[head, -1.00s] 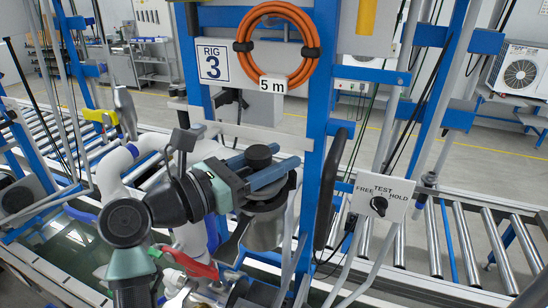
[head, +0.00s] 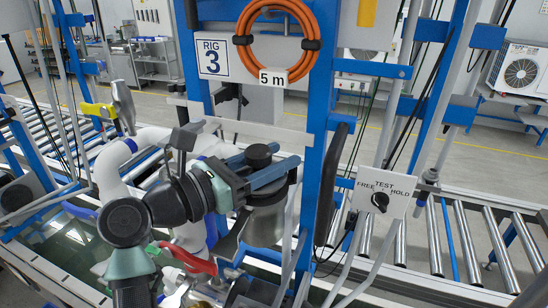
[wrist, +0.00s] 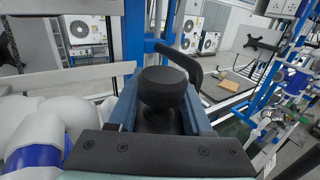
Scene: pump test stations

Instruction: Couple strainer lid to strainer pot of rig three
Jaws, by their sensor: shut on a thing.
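My gripper (head: 272,172) is shut on the strainer lid by its round black knob (head: 259,153). In the wrist view the knob (wrist: 163,88) stands upright between the two blue fingers and hides most of what lies under it. The lid's lower part is mostly hidden by the fingers. I cannot tell whether the lid touches the pot's rim or is seated.
The RIG 3 sign (head: 213,58) and an orange hose coil (head: 277,40) hang above on the blue frame. A blue post (head: 312,150) stands close to the right of the fingers. A FREE-TEST-HOLD switch box (head: 380,200) is further right. White pipes (head: 120,160) run at the left.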

